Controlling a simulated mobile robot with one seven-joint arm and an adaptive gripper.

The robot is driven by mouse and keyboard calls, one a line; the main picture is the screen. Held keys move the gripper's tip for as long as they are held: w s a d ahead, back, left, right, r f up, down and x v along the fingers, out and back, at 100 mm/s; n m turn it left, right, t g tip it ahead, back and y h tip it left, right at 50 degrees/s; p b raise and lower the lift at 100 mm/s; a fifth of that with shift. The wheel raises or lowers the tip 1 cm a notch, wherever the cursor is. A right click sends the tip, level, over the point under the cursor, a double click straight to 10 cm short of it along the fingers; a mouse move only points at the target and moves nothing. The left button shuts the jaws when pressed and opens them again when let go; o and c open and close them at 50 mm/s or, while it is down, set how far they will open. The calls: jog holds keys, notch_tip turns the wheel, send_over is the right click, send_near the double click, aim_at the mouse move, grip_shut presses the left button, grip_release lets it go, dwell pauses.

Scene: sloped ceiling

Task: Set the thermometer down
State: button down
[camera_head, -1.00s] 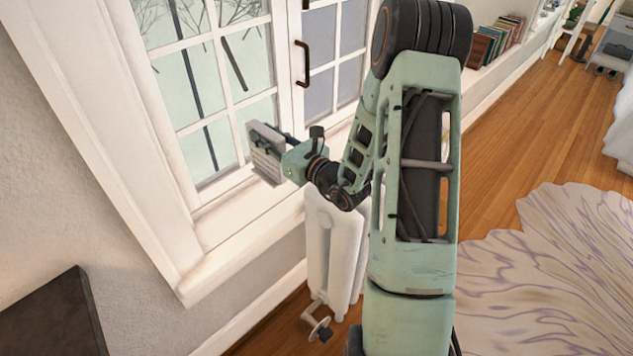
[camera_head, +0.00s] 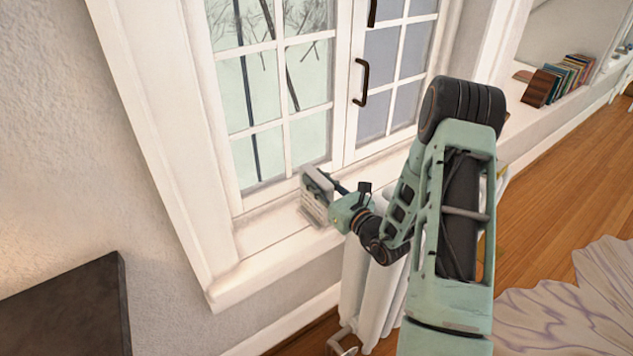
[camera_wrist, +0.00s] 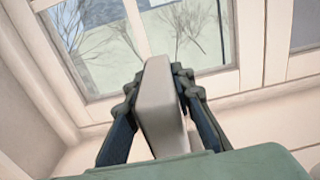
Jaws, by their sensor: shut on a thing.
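The thermometer (camera_head: 314,203) is a pale, flat, box-like piece, held at a tilt by my gripper (camera_head: 328,187) close to the window. In the wrist view the thermometer (camera_wrist: 160,110) stands between the two dark fingers of my gripper (camera_wrist: 160,85), which are shut on it from both sides. The white window sill (camera_head: 265,245) lies below and around it. I cannot tell whether the thermometer's lower edge touches the sill. Its front face is partly hidden by the gripper.
The window (camera_head: 270,110) with white bars and a dark handle (camera_head: 361,82) rises right behind the thermometer. A white radiator (camera_head: 375,295) stands below the sill. A dark panel (camera_head: 70,310) is at lower left. Books (camera_head: 560,78) stand at the far right. The sill's left part is clear.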

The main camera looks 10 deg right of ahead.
jog(key=shift+f, duration=0.1)
jog(key=c, duration=1.7)
grip_release()
jog(key=shift+o, duration=0.2)
